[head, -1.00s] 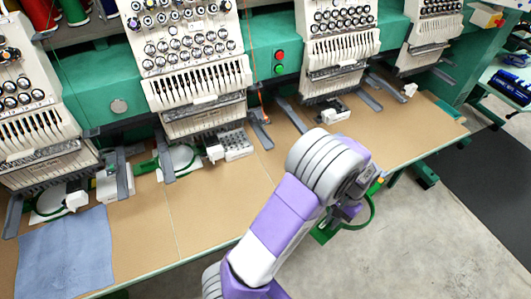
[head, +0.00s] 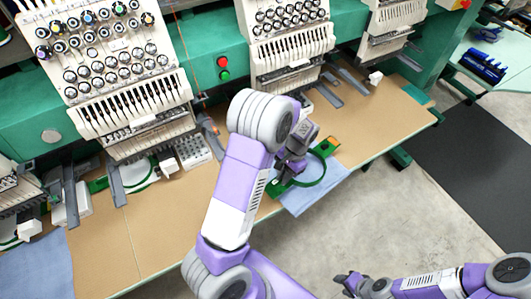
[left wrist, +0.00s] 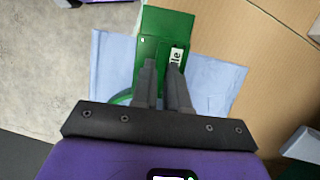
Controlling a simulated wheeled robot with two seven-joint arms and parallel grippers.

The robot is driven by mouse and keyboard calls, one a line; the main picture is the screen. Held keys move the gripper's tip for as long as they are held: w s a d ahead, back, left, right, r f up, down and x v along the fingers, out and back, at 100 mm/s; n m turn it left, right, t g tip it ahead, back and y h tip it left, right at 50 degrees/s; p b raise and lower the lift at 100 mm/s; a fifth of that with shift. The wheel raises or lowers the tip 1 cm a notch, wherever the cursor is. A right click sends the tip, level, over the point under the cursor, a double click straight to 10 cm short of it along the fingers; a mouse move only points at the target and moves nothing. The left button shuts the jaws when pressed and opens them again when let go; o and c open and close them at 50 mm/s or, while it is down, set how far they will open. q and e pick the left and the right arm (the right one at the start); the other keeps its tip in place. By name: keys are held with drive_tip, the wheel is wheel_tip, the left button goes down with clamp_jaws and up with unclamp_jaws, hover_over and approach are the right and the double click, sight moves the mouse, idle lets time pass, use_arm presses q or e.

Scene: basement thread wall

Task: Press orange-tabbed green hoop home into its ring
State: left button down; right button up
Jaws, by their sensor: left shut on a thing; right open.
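The green hoop (head: 322,176) has an orange tab (head: 332,143) at its far right side. It is over a light blue cloth (head: 306,201) at the table's front edge. My left gripper (head: 283,176) is shut on the hoop's green bracket. In the left wrist view, its fingers (left wrist: 162,72) grip that bracket (left wrist: 164,24), which bears a white label. A curved green part (left wrist: 124,97) shows beside the fingers there. I cannot tell whether the hoop touches the cloth, and no separate ring below is distinguishable. My right gripper (head: 346,283) is open and empty, low over the floor.
White embroidery heads (head: 110,65) with grey arms stand along the back of the brown table (head: 160,222). Another green hoop (head: 130,178) sits under a head at left. A second blue cloth (head: 38,268) lies at far left. Bare floor is in front.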

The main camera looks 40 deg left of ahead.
use_arm(q)
drive_tip(key=s+a+r+m+p, duration=0.1)
drive_tip(key=a+r+m+p, duration=0.15)
drive_tip(key=a, duration=0.55)
drive_tip(key=shift+y, duration=0.4)
drive_tip(key=shift+s+a+f+b, duration=0.15)
drive_tip(key=shift+f+b, duration=0.65)
drive_tip(key=shift+f, duration=0.75)
drive_tip(key=shift+a+f+b, duration=0.1)
drive_tip(key=shift+f+b, duration=0.7)
drive_tip(key=shift+f, duration=0.75)
use_arm(e)
drive_tip(key=shift+s+r, duration=0.25)
drive_tip(key=shift+r, duration=0.1)
use_arm(q)
drive_tip(key=shift+s+f+b, duration=0.2)
drive_tip(key=shift+f+b, duration=0.2)
drive_tip(key=shift+f, duration=0.1)
use_arm(e)
drive_tip(key=shift+f, duration=0.45)
use_arm(q)
drive_tip(key=shift+w+f, duration=0.1)
drive_tip(key=shift+f, duration=0.1)
use_arm(e)
drive_tip(key=shift+f, duration=0.2)
use_arm(q)
drive_tip(key=shift+f+b, duration=0.55)
drive_tip(key=shift+b, duration=0.1)
use_arm(e)
drive_tip(key=shift+f, duration=0.45)
